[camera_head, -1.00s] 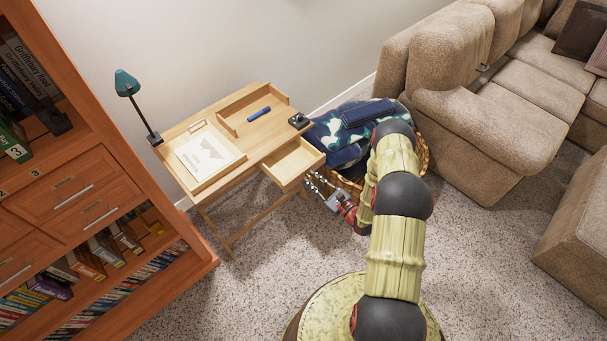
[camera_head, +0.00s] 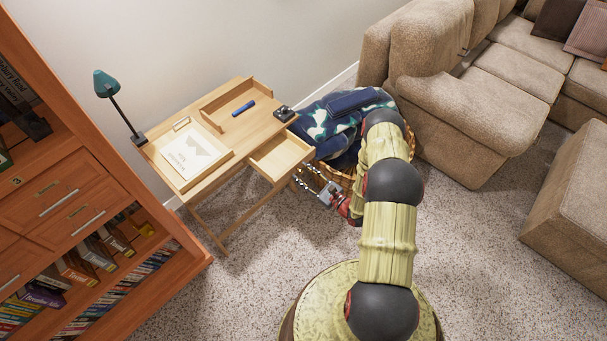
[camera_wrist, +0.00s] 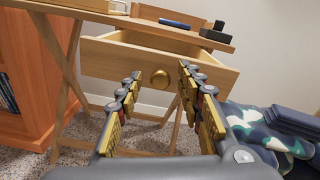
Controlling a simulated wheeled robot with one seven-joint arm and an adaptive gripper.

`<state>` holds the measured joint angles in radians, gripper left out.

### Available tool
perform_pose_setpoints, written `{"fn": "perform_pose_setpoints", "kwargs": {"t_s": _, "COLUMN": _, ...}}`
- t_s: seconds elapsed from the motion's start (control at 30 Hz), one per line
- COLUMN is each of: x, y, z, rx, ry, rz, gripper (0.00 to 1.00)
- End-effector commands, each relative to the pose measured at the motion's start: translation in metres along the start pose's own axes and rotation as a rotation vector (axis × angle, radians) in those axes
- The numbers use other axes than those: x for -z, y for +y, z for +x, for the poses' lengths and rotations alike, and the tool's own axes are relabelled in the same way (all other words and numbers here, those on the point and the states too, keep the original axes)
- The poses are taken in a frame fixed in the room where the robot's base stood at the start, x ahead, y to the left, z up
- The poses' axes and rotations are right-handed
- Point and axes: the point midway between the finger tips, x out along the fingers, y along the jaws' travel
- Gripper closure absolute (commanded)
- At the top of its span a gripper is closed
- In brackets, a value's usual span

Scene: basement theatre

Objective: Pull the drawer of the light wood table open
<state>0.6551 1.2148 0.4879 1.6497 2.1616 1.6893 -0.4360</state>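The light wood table (camera_head: 218,139) stands against the wall, and its drawer (camera_head: 297,167) is pulled partly out, with its inside showing. In the wrist view the drawer front (camera_wrist: 213,78) faces me, with a round brass knob (camera_wrist: 160,79) in its middle. My gripper (camera_wrist: 160,88) is open, with one finger on each side of the knob in the picture. A gap shows between the knob and each finger; I see no contact. In the head view my gripper (camera_head: 309,182) is just in front of the drawer, low beside the basket.
A wicker basket (camera_head: 347,179) of dark clothes stands right of the table, close to my arm. A beige sofa (camera_head: 470,115) is farther right, and a wooden bookcase (camera_head: 120,250) stands left. Carpet (camera_head: 245,240) is clear in front of the table.

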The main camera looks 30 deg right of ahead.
Motion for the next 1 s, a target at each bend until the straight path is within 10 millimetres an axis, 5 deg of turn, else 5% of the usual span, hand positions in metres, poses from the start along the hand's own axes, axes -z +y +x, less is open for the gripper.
{"fn": "perform_pose_setpoints", "kwargs": {"t_s": 0.33, "x": 0.001, "y": -0.001, "z": -0.011, "rx": 0.003, "ry": 0.002, "rz": 0.0, "gripper": 0.63}}
{"fn": "perform_pose_setpoints", "kwargs": {"t_s": 0.8, "x": 0.001, "y": -0.002, "z": -0.096, "rx": 0.006, "ry": 0.001, "rz": 0.001, "gripper": 0.63}}
{"fn": "perform_pose_setpoints", "kwargs": {"t_s": 1.0, "x": 0.001, "y": -0.001, "z": -0.115, "rx": 0.002, "ry": 0.001, "rz": 0.001, "gripper": 0.63}}
